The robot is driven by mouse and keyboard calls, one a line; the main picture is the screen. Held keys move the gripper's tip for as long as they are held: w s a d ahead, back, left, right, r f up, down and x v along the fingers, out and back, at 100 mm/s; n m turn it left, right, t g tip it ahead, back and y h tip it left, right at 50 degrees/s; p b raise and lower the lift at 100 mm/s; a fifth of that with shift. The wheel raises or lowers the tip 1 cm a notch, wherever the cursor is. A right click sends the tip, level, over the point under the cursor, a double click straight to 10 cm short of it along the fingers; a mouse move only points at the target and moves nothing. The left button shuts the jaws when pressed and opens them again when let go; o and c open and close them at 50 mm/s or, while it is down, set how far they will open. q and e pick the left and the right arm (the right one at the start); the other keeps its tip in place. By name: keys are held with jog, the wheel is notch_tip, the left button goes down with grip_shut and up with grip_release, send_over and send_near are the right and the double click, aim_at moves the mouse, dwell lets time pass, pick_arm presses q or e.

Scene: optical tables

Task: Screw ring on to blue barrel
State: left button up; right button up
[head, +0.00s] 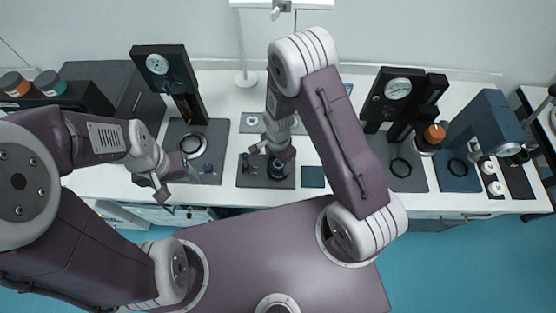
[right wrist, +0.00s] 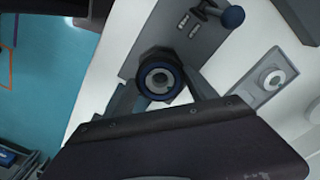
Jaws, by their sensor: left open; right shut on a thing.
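The blue barrel (head: 277,170) stands on a dark plate in the middle of the table, partly hidden under my right gripper. In the right wrist view a dark round piece (right wrist: 150,60) with a blue rim (right wrist: 163,94) and a pale centre sits between my right fingers. My right gripper (right wrist: 160,88) is shut on this dark ring; in the head view the gripper (head: 276,156) is directly over the barrel. Whether ring and barrel touch or are threaded together I cannot tell. My left gripper (head: 174,184) is open and empty, left of the barrel plate.
A blue-knobbed fixture (right wrist: 231,17) stands beside the barrel. A dark plate with a ring-shaped part (head: 192,145) lies left, near my left gripper. A small dark blue mat (head: 313,177) lies right of the barrel plate.

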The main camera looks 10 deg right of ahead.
jog(key=o, duration=1.8)
jog(key=shift+s+d, duration=0.1)
jog(key=shift+c, duration=0.9)
